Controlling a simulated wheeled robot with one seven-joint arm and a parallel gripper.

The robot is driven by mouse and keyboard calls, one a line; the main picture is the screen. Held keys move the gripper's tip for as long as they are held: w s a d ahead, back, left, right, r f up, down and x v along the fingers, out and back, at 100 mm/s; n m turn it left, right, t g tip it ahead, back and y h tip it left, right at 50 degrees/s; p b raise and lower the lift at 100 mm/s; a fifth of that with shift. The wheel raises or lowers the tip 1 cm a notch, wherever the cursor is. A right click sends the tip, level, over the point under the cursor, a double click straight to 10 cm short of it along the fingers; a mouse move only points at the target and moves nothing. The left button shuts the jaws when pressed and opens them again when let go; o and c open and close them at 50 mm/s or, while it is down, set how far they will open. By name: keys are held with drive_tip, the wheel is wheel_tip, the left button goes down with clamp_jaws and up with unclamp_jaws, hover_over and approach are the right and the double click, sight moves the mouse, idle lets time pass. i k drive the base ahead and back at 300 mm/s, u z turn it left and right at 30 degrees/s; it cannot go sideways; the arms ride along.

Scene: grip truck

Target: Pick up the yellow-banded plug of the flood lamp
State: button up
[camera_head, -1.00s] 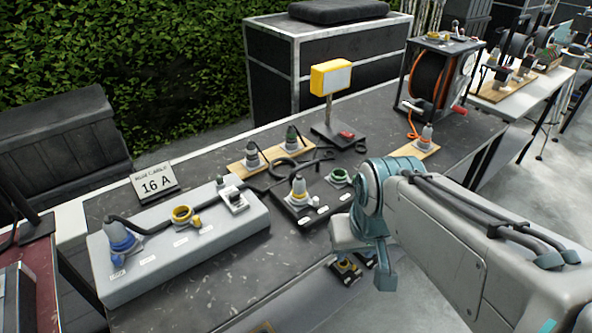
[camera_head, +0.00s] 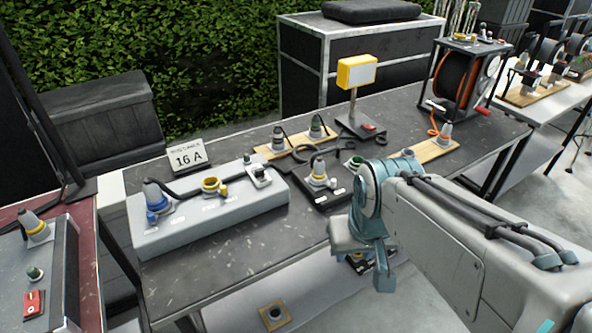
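The flood lamp (camera_head: 357,71) has a yellow housing and stands on a dark base at the back of the dark table. A grey plug with a yellow band (camera_head: 318,170) stands upright in a black socket block (camera_head: 325,197) in front of the lamp. A dark cable lies behind it, but I cannot tell whether it leads to the lamp. My gripper (camera_head: 372,265) is at the table's front edge, right of and nearer than the block. It appears apart from the plug. My wrist hides part of it, so its opening is unclear.
A grey socket box (camera_head: 205,228) with a blue plug and a yellow socket stands left of the block, by a "16 A" sign (camera_head: 187,157). Two plugs stand on a wooden board (camera_head: 268,152) behind. A cable reel (camera_head: 458,80) is at right. Another yellow-banded plug (camera_head: 36,226) is far left.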

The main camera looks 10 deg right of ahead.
sight(318, 172)
drive_tip(key=u, duration=0.45)
drive_tip(key=k, duration=1.1)
drive_tip(key=z, duration=0.2)
drive_tip(key=i, duration=0.55)
drive_tip(key=z, duration=0.8)
drive_tip(key=i, duration=1.45)
drive_tip(key=u, duration=0.8)
